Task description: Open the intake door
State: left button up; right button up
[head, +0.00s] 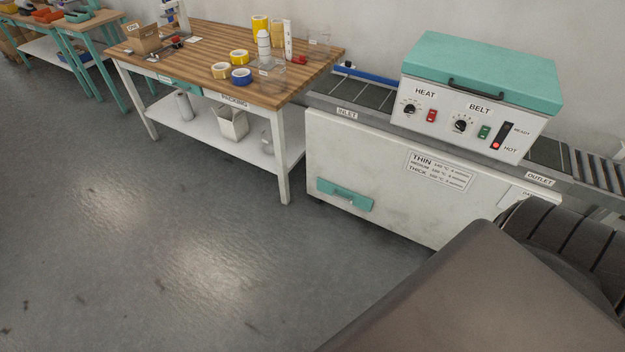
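A white machine (350,160) with a conveyor on top stands at the right. Its left end carries the label INLET (347,113) and its right end the label OUTLET (540,180). On it sits a heating box with a closed teal lid (485,70) and a black handle (476,89). Neither gripper is in view.
A wooden packing table (200,70) holds tape rolls (240,76), a white bottle (264,45) and a cardboard box (142,38). Its lower shelf holds a bin (230,123). Open grey floor (150,240) lies in front. Part of my own body fills the lower right.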

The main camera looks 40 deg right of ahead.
aim_at(354, 198)
jog(key=z, duration=0.05)
jog(key=i, duration=0.9)
jog(key=z, duration=0.9)
jog(key=i, duration=0.65)
jog(key=z, duration=0.85)
